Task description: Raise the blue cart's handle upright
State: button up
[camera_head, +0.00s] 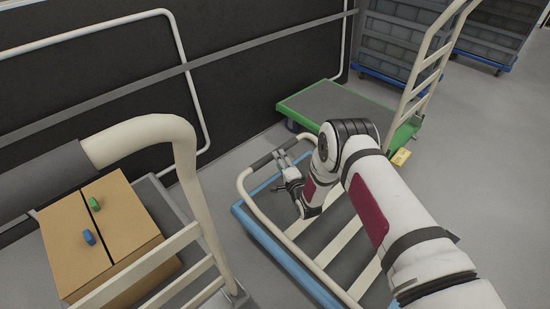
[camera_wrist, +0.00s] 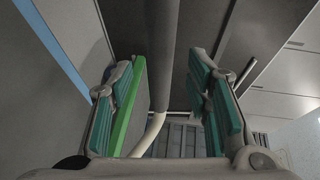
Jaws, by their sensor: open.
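The blue cart (camera_head: 262,232) stands in the middle of the head view. Its cream handle (camera_head: 300,228) is folded down, lying low over the grey deck with its cross bars. The dark grip (camera_head: 262,162) is at the handle's far end. My gripper (camera_head: 280,173) is open beside that grip. In the wrist view, the dark grip (camera_wrist: 162,60) runs between the two green-padded fingers of my gripper (camera_wrist: 172,105), with gaps at both sides. A cream bend of the handle (camera_wrist: 150,135) shows below it. My arm hides part of the cart's right side.
A cart with a cardboard box (camera_head: 105,235) and tall cream handle (camera_head: 190,165) stands close at left. A green cart (camera_head: 290,103) with its handle upright (camera_head: 425,65) stands behind. Dark stacked crates (camera_head: 400,45) are at the back. Grey floor (camera_head: 480,150) is clear at right.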

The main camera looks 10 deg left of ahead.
jog(key=b+x, duration=0.2)
jog(key=x, duration=0.4)
jog(key=shift+r, duration=0.1)
grip_shut()
